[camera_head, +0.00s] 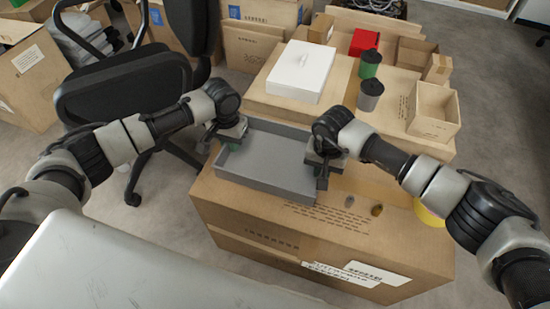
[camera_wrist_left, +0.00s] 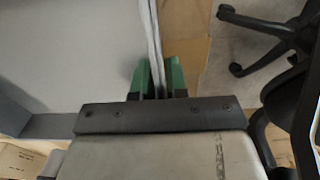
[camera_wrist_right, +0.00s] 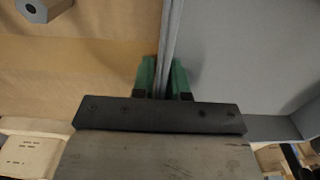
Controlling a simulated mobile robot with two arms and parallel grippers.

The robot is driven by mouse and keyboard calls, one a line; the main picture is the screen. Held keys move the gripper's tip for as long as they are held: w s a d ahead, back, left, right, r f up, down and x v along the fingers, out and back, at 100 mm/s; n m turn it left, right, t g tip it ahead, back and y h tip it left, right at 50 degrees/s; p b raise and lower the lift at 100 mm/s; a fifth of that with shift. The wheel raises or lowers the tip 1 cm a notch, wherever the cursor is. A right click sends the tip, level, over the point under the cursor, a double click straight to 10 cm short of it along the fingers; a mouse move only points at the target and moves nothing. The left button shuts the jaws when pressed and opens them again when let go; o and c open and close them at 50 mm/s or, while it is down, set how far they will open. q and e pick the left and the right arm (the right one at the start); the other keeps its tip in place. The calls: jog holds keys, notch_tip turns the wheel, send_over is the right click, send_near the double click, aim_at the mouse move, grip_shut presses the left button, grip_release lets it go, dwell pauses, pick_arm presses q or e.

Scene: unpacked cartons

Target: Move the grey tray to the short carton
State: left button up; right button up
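The grey tray (camera_head: 265,165) is at the left part of the near carton's top (camera_head: 300,213); I cannot tell whether it rests there or is slightly raised. It looks empty. My left gripper (camera_head: 217,145) has its green fingers on both sides of the tray's left wall; this shows in the left wrist view (camera_wrist_left: 158,80). My right gripper (camera_head: 322,168) has its fingers on both sides of the right wall, seen in the right wrist view (camera_wrist_right: 163,80). I cannot tell for sure which carton is the short one.
Two small items (camera_head: 377,210) lie right of the tray. An office chair (camera_head: 125,90) stands left.

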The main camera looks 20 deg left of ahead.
pick_arm(q)
grip_shut()
pick_arm(e)
grip_shut()
pick_arm(q)
jog(key=shift+r, duration=0.2)
pick_arm(e)
jog(key=shift+r, duration=0.2)
